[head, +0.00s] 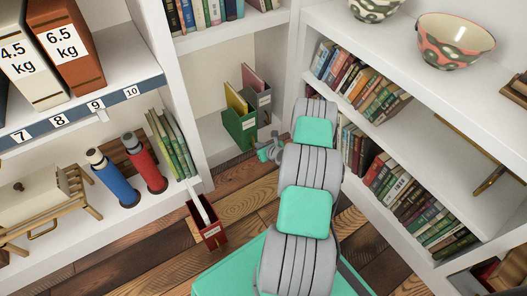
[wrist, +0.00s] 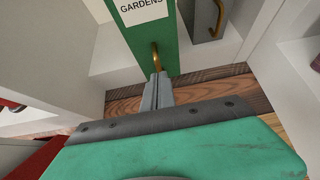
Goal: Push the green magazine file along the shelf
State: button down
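The green magazine file (head: 238,125) stands upright on the low shelf at the back in the head view, with papers in it. In the wrist view its front (wrist: 148,42) fills the top middle, with a white label reading "GARDENS" and a brass pull (wrist: 155,56). My gripper (wrist: 158,78) has its two fingers together, with their tips at the lower end of the pull. I cannot tell whether they touch it. In the head view my gripper (head: 268,152) is in front of the file, low and to its right.
A grey magazine file (head: 263,103) stands just right of the green one; it also shows in the wrist view (wrist: 206,20). White shelf (head: 208,133) is bare left of the green file. A red magazine file (head: 208,225) stands at front left. Bookshelves flank both sides.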

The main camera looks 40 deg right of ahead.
aim_at(250, 134)
jog(key=shift+w+f, duration=0.3)
jog(key=shift+w, duration=0.25)
jog(key=shift+w+d+b, duration=0.15)
jog(key=shift+w+b, duration=1.25)
jog(key=shift+w, duration=0.85)
jog(key=shift+w+d+b, duration=0.15)
jog(key=shift+w+b, duration=1.25)
jog(key=shift+w, duration=0.85)
jog(key=shift+s+r+p, duration=0.15)
jog(key=shift+s+p, duration=0.5)
jog(key=shift+s, duration=0.4)
jog(key=shift+s+a+p, duration=0.15)
jog(key=shift+s+p, duration=0.2)
jog(key=shift+s, duration=0.65)
